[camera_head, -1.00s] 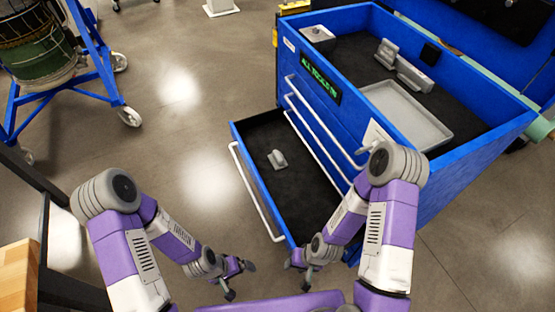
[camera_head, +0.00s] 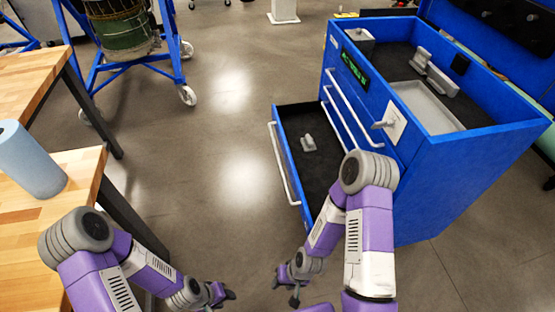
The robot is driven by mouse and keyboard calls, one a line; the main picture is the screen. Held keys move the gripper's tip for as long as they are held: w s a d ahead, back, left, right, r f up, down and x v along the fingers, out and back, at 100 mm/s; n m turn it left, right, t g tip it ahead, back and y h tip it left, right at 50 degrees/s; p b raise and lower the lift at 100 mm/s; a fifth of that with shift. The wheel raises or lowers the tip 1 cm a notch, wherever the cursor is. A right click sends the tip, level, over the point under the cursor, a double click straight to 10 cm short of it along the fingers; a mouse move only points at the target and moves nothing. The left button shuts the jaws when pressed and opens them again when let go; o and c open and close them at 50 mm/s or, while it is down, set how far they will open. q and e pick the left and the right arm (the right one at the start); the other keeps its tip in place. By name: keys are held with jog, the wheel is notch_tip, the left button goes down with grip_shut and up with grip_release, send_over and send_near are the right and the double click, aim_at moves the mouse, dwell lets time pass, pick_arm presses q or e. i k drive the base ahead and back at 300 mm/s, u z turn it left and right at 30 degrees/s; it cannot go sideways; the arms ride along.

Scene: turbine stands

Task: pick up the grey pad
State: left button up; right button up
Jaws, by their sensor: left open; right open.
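A small grey piece (camera_head: 308,143), which may be the grey pad, lies on the black floor of the open lower drawer (camera_head: 272,150). Other grey pieces (camera_head: 432,73) lie in the top of the blue tool cabinet (camera_head: 470,165), beside a grey tray (camera_head: 427,108). My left gripper (camera_head: 225,295) is open and empty, low over the floor in front of the wooden table. My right gripper (camera_head: 288,284) is open and empty, nearer the drawer but below and short of it. Neither touches anything.
A wooden table (camera_head: 85,170) with a blue paper roll (camera_head: 30,160) stands close on the left. A blue wheeled stand (camera_head: 82,68) holding a turbine part (camera_head: 122,25) is behind it. The floor between table and cabinet is clear. The drawer juts out with a white handle.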

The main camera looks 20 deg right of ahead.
aim_at(308, 142)
jog(key=u, duration=0.55)
jog(key=k, duration=0.15)
jog(key=z, duration=1.25)
jog(key=i, duration=1)
jog(key=u, duration=0.65)
jog(key=i, duration=1.05)
jog(key=u, duration=0.15)
